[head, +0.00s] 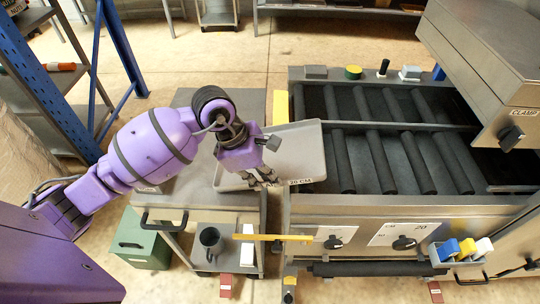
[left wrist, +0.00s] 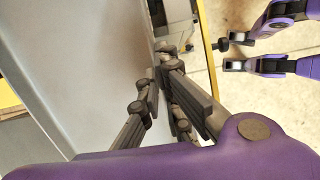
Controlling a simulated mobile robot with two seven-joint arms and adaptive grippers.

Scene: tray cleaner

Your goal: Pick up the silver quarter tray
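The silver quarter tray (head: 306,150) is a shallow grey metal tray in the head view. It lies tilted across the gap between the cart and the roller machine. My left gripper (head: 262,181) is at its near left edge, and the arm hides part of the tray. In the left wrist view the tray (left wrist: 85,60) fills the left side, and the gripper fingers (left wrist: 160,98) are close together, one on each side of its rim, seemingly pinching it.
The cart top (head: 195,185) is bare beside the tray. The roller machine (head: 385,150) stands to the right, with a yellow bar (head: 272,237) at its front. A mug (head: 210,240) sits on the lower shelf. A green bin (head: 140,240) and blue rack (head: 45,75) stand left.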

